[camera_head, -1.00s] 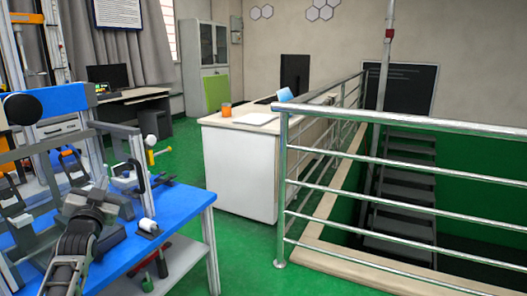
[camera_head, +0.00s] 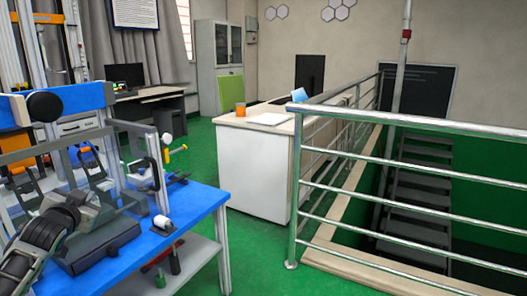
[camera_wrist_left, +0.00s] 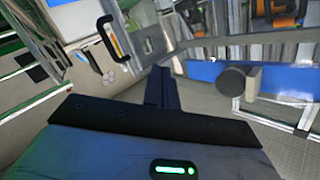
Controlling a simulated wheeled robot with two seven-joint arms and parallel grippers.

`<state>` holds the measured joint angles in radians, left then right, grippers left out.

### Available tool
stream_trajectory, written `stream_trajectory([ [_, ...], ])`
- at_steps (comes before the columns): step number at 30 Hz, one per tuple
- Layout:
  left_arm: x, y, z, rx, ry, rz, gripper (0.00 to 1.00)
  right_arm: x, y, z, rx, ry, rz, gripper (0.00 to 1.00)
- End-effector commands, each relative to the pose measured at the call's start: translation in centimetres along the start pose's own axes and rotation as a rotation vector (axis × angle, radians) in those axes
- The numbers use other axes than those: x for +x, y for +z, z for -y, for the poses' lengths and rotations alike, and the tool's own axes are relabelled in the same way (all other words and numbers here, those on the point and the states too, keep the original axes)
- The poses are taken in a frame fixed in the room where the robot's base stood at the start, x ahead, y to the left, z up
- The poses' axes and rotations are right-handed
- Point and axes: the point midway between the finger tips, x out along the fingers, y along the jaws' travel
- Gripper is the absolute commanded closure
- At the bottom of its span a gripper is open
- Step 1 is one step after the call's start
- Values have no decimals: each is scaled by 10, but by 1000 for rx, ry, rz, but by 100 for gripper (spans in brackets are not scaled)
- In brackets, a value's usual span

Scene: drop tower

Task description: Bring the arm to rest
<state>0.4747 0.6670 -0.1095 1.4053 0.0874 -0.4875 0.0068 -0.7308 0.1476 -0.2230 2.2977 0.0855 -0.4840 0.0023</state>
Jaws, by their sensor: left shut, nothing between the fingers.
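My left arm comes in from the lower left in the head view. Its gripper (camera_head: 102,188) is above the blue-topped workbench (camera_head: 205,200), near the metal frame with the clear panel. In the left wrist view the gripper's dark fingers (camera_wrist_left: 160,88) are together with nothing between them. A black handle (camera_wrist_left: 112,38) and a dark round knob (camera_wrist_left: 236,81) show beyond the fingers, apart from them. My right gripper is not in view.
A metal railing (camera_head: 295,195) guards a stairwell at the right. A white cabinet desk (camera_head: 252,170) stands behind. Green floor is clear between bench and railing.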

Motion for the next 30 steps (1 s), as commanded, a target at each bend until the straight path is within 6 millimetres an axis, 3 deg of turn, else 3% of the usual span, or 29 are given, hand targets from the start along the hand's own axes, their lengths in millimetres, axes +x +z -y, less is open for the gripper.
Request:
stream_trajectory([
  [1, -7, 8, -22, 1, 35, 4, 100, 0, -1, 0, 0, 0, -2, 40],
  [5, -29, 28, -80, -5, 128, 11, 100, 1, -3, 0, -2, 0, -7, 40],
  [8, -58, 47, -132, -21, 215, 23, 100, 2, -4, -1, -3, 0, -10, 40],
  [12, -121, 73, -211, -76, 358, 48, 100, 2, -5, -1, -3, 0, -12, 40],
  [16, -193, 89, -270, -159, 478, 80, 100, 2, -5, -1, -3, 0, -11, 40],
  [21, -272, 94, -310, -268, 573, 124, 100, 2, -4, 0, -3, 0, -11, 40],
  [24, -308, 91, -321, -329, 607, 149, 100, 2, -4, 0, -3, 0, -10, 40],
  [30, -362, 83, -328, -433, 641, 195, 100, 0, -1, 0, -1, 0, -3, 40],
])
